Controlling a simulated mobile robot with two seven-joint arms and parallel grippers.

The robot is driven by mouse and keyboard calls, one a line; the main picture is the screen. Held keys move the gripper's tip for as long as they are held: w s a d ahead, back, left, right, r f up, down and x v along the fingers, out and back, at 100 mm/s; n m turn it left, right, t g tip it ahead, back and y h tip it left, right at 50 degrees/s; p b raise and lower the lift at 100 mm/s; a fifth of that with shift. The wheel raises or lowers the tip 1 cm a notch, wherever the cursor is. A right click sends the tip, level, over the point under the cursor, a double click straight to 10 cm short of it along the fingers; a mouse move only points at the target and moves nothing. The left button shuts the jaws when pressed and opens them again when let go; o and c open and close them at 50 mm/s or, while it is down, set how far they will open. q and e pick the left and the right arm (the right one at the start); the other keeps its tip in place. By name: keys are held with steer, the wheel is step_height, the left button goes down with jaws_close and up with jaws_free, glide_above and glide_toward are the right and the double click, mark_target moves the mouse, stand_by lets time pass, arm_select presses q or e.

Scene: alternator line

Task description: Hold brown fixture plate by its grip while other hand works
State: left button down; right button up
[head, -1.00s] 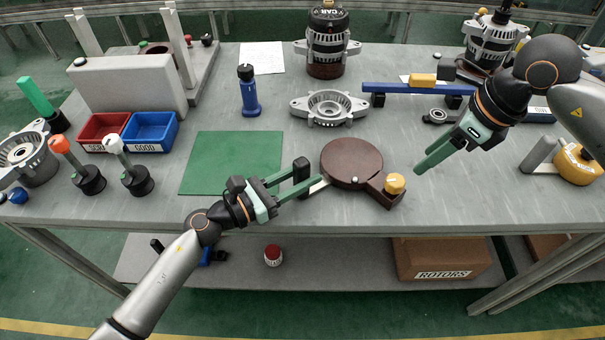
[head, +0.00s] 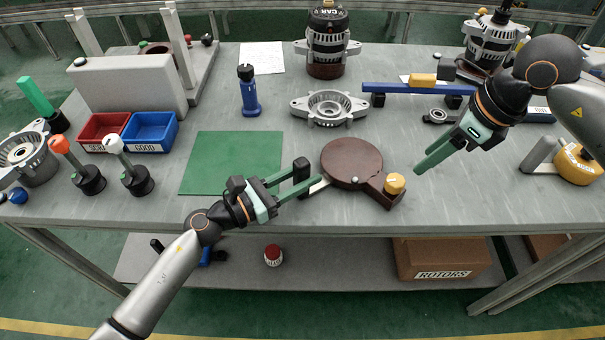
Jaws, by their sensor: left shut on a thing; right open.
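The brown fixture plate (head: 352,162) is a round disc lying on the grey table near its front edge, right of the green mat. A brown arm with a yellow knob (head: 395,183) extends from its lower right. A light-coloured grip (head: 318,186) sticks out on its left side. My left gripper (head: 304,180) is shut on this grip, and its fingers partly hide it. My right gripper (head: 422,167) is open and empty above the table, to the right of the plate and apart from it.
A silver housing (head: 328,107) lies behind the plate. A blue bar stand (head: 418,89) and bearing (head: 437,116) are at the back right. The green mat (head: 232,162) is bare. Red (head: 103,131) and blue (head: 150,131) bins stand left. A blue tool (head: 249,92) stands upright.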

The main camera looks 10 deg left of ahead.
steer(key=o, duration=0.4)
steer(key=shift+o, duration=0.2)
steer(key=shift+s+a+f, duration=0.15)
steer(key=shift+a, duration=0.15)
steer(key=s+a+f+n+g+y, duration=0.1)
steer(key=s+a+f+n+y, duration=0.2)
steer(key=a+y, duration=0.35)
steer(key=m+t, duration=0.9)
steer(key=t, duration=0.5)
glide_toward(390, 176)
steer(key=x, duration=0.7)
steer(key=f+x, duration=0.1)
steer(key=x, duration=0.3)
steer(key=shift+w+d, duration=0.1)
steer(key=shift+w, duration=0.35)
steer(key=shift+c, duration=0.3)
